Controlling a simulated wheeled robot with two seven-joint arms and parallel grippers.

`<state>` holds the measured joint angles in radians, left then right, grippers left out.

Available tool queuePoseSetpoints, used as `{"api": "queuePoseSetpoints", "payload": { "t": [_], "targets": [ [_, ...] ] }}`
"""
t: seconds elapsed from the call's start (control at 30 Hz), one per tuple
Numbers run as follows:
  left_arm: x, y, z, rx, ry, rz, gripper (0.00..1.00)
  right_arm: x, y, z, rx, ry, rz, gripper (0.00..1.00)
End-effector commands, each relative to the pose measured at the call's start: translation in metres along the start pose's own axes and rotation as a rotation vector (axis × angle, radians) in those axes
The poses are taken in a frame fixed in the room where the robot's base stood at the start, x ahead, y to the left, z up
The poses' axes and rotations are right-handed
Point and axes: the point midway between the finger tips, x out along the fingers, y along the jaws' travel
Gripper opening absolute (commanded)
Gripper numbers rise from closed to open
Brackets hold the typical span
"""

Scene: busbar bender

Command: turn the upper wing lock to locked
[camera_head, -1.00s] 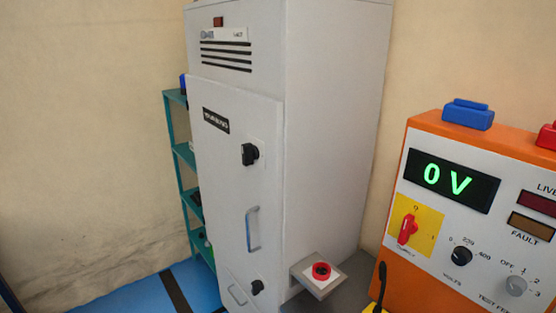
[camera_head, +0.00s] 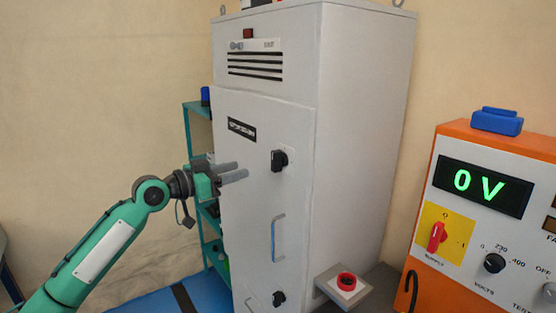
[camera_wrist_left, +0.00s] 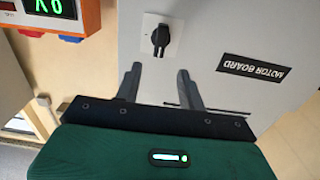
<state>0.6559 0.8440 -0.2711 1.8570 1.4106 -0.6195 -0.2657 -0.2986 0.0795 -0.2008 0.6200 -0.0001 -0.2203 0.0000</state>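The upper wing lock (camera_head: 279,160) is a black knob on a pale square plate on the grey cabinet door (camera_head: 250,200). It also shows in the left wrist view (camera_wrist_left: 160,38), just beyond my fingertips. My left gripper (camera_head: 240,170) is in front of the door, left of the upper lock. Its two fingers are apart with nothing between them, as the left wrist view shows (camera_wrist_left: 157,75). The lower wing lock (camera_head: 279,298) is near the bottom of the door. My right gripper is not in view.
A blue-grey door handle (camera_head: 278,238) stands out between the two locks. A red button on a bracket (camera_head: 346,282) sticks out at the lower right. An orange test panel (camera_head: 470,200) reading 0 V stands at the right. A teal shelf (camera_head: 190,120) is behind the cabinet.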

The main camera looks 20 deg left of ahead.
Motion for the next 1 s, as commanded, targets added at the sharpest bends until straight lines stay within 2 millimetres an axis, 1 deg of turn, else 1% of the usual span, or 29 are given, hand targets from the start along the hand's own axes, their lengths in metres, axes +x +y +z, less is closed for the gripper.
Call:
{"api": "queuePoseSetpoints", "payload": {
  "t": [0.03, 0.3, 0.5, 0.6, 0.7, 1.0],
  "targets": [
    [0.011, 0.001, -0.006, -0.003, 0.003, 0.003, 0.40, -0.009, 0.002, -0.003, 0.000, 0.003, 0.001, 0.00],
    [0.066, 0.001, -0.006, -0.004, 0.001, 0.002, 0.40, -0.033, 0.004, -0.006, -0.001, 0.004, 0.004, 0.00],
    [0.099, 0.000, -0.004, -0.003, 0.001, 0.000, 0.40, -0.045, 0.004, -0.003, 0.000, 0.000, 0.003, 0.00],
    [0.108, 0.000, -0.002, -0.002, 0.000, 0.000, 0.40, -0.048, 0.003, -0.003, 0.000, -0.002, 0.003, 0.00],
    [0.114, 0.000, -0.001, -0.001, 0.001, -0.001, 0.40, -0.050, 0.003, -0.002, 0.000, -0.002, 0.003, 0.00],
    [0.116, 0.000, 0.000, 0.000, 0.000, -0.001, 0.40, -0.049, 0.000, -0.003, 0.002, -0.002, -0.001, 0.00]
  ]
}}
